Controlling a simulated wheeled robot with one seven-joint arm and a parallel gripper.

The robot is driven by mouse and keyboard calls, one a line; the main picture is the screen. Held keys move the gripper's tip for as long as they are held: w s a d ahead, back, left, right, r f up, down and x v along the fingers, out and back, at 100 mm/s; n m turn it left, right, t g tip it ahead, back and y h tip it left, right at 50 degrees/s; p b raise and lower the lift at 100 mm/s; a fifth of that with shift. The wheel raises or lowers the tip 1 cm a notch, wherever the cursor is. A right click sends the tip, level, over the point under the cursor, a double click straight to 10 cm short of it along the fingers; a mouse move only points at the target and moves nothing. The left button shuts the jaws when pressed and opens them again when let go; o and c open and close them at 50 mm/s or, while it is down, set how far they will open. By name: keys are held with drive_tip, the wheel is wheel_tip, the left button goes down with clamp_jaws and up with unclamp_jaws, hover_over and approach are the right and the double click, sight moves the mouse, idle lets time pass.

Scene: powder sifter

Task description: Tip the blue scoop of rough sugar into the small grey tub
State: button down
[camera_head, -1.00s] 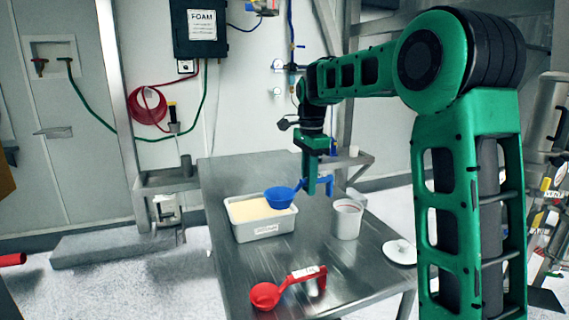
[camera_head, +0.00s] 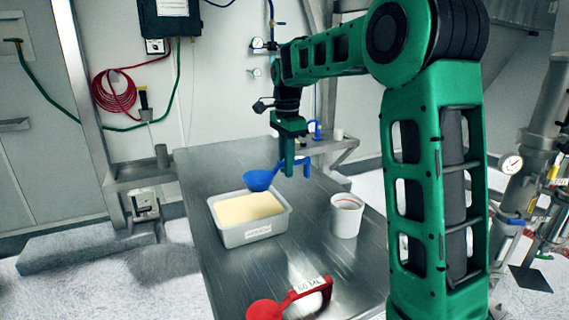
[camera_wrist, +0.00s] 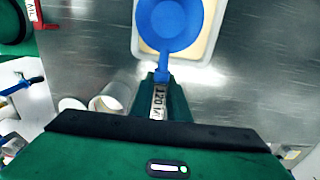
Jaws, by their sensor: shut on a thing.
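My gripper (camera_head: 288,170) is shut on the handle of the blue scoop (camera_head: 259,181) and holds it above the table. The scoop's round bowl points left, near the back edge of a rectangular tub (camera_head: 232,239) of pale material. The wrist view shows the bowl (camera_wrist: 166,28) above this tub (camera_wrist: 207,62), with a "120 ML" label on the handle. I see only blue in the bowl and cannot tell what it holds. The small grey-white tub (camera_head: 346,222) stands upright to the right, apart from the scoop; it also shows in the wrist view (camera_wrist: 118,93).
A red scoop (camera_head: 268,311) with a labelled handle lies at the table's front, partly cut off. The metal table (camera_head: 225,290) is clear left of it. A side shelf (camera_head: 330,146) stands behind. My arm hides the table's right side.

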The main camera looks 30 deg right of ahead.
drive_tip(key=w+f, duration=0.1)
drive_tip(key=f, duration=0.2)
drive_tip(key=w+f, duration=0.1)
drive_tip(key=f, duration=0.2)
drive_tip(key=w+f, duration=0.1)
drive_tip(key=f, duration=0.2)
drive_tip(key=shift+a+f, duration=0.1)
drive_tip(key=shift+f, duration=0.3)
drive_tip(key=shift+s+r, duration=0.1)
drive_tip(key=shift+s, duration=0.85)
wheel_tip(320, 180, up, 8)
idle(1.6)
drive_tip(key=shift+w+r, duration=0.1)
drive_tip(key=shift+w, duration=0.1)
drive_tip(key=shift+w+f+g, duration=0.2)
drive_tip(key=shift+w+g, duration=0.6)
drive_tip(key=shift+g, duration=0.6)
drive_tip(key=shift+w+f+g, duration=0.15)
drive_tip(key=shift+w+g, duration=0.2)
drive_tip(key=shift+g, duration=0.45)
drive_tip(key=shift+w+f+g, duration=0.1)
drive_tip(key=shift+w+g, duration=0.2)
drive_tip(key=shift+g, duration=0.5)
